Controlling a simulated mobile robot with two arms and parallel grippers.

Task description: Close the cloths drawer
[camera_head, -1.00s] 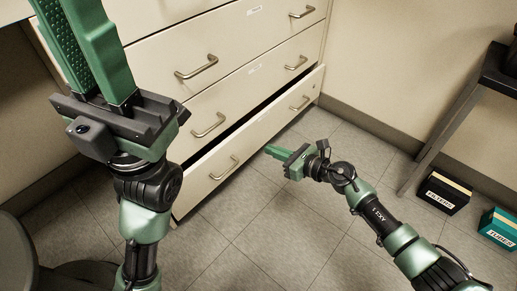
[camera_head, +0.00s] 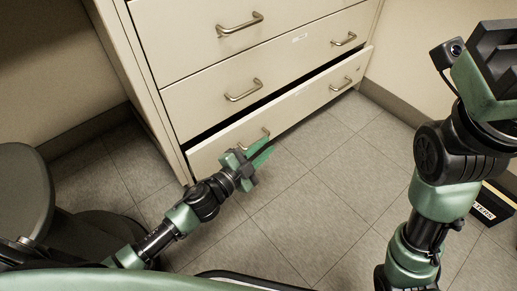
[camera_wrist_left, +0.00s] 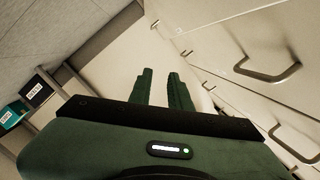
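The bottom drawer (camera_head: 300,106) of the beige cabinet is partly pulled out, with a dark gap above its front. I cannot read which drawer is the cloths drawer. My left gripper (camera_head: 264,150) is low at the left part of this drawer's front, close to its left handle. Whether it touches is unclear. In the left wrist view its two green fingers (camera_wrist_left: 161,82) stand apart with nothing between them, over a pale panel. My right gripper (camera_head: 490,75) is raised at the right edge; its fingers are out of the frame.
The drawers above (camera_head: 275,30) look shut, and their bar handles stick out. A black box (camera_head: 490,207) is on the floor at the right, partly behind my right arm. Tiled floor (camera_head: 300,215) in front of the drawer is clear. A dark rounded seat (camera_head: 25,200) is at the left.

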